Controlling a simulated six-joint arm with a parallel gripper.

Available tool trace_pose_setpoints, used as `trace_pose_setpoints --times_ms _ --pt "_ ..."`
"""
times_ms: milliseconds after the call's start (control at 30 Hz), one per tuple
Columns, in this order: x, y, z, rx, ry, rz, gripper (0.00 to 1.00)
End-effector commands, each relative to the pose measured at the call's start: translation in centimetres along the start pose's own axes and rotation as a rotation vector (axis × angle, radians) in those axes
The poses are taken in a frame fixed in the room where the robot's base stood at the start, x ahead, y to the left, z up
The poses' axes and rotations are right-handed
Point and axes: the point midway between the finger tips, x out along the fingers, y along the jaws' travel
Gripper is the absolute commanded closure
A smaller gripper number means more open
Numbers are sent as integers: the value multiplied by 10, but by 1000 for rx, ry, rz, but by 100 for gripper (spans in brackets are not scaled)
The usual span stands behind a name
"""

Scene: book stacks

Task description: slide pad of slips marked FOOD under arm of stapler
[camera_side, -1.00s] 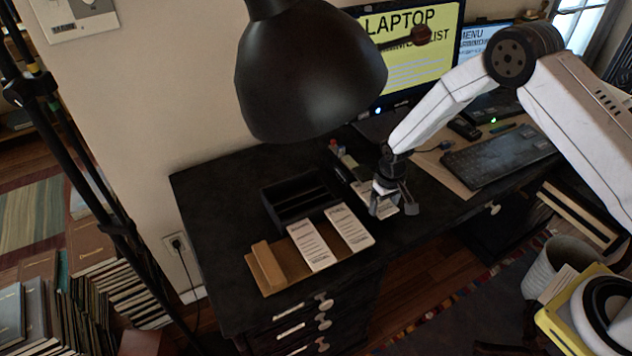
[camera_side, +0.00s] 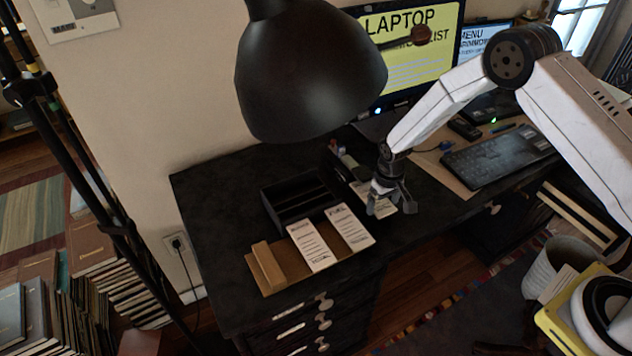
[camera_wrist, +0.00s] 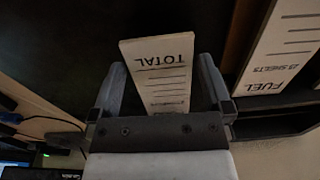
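My gripper (camera_side: 389,203) is open over the right part of the black desk. In the wrist view its two fingers (camera_wrist: 161,90) stand apart on either side of a white pad marked TOTAL (camera_wrist: 158,60), with gaps at both sides. A pad marked FUEL (camera_wrist: 285,50) lies to the right there; it is also in the side view (camera_side: 349,228), left of my gripper. Another white slip pad (camera_side: 314,247) lies left of it; its heading is too small to read, so I cannot tell whether it says FOOD. I cannot make out a stapler for certain.
A brown board (camera_side: 281,277) lies under the pads, with a tan block (camera_side: 267,265) at its left end. A black open tray (camera_side: 297,202) stands behind. A black lamp shade (camera_side: 305,75) hangs above the desk. A keyboard (camera_side: 497,157) lies at right.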

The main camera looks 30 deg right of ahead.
Motion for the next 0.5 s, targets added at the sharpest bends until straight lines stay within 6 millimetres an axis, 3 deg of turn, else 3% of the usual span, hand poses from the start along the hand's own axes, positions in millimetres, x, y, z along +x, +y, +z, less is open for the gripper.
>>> trace_pose_setpoints --times_ms 267,500 --pt "-7 0 0 0 1 0 0" --pt "-28 0 0 0 2 0 0"
